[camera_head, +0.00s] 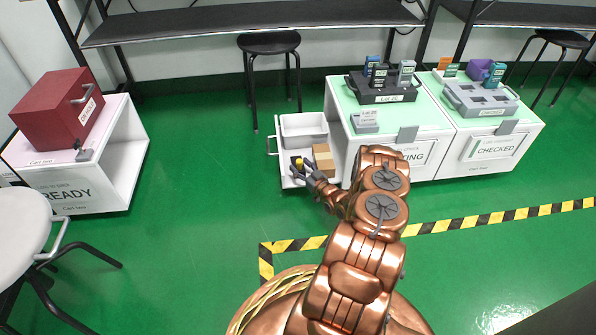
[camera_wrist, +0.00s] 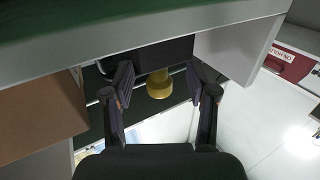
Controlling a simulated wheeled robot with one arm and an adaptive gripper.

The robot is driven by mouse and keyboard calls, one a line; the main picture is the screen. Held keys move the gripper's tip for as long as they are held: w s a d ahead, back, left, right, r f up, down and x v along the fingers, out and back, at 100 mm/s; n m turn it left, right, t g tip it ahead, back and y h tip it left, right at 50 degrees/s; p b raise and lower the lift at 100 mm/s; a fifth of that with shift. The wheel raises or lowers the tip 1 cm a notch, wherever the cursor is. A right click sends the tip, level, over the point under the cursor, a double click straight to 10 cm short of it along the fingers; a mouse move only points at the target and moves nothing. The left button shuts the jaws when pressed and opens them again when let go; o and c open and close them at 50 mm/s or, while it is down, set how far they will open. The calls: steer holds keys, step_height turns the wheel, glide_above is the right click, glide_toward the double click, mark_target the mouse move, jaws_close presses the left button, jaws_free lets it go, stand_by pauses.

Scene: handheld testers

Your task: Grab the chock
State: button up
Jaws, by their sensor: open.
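A small yellow piece (camera_head: 298,162) shows in the open white drawer in the head view. In the wrist view this yellow piece (camera_wrist: 159,86) is short and round and sits against a dark block (camera_wrist: 165,55). It lies between the fingertips of my gripper (camera_wrist: 160,79), with gaps on both sides. A plain brown block (camera_head: 322,158) stands to its right in the drawer, and its side (camera_wrist: 40,112) fills the left of the wrist view. I cannot tell for certain which of these is the chock. My gripper (camera_head: 303,170) is open at the drawer's front part.
The drawer (camera_head: 287,181) has a white bin (camera_head: 304,130) at its back and a handle on its left. The white cart (camera_head: 400,150) beside it carries testers in a dark rack (camera_head: 385,92). A stool (camera_head: 268,45) stands behind.

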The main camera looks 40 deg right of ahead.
steer(key=shift+w+d, duration=0.2)
steer(key=shift+w, duration=0.4)
steer(key=shift+c, duration=0.3)
jaws_close()
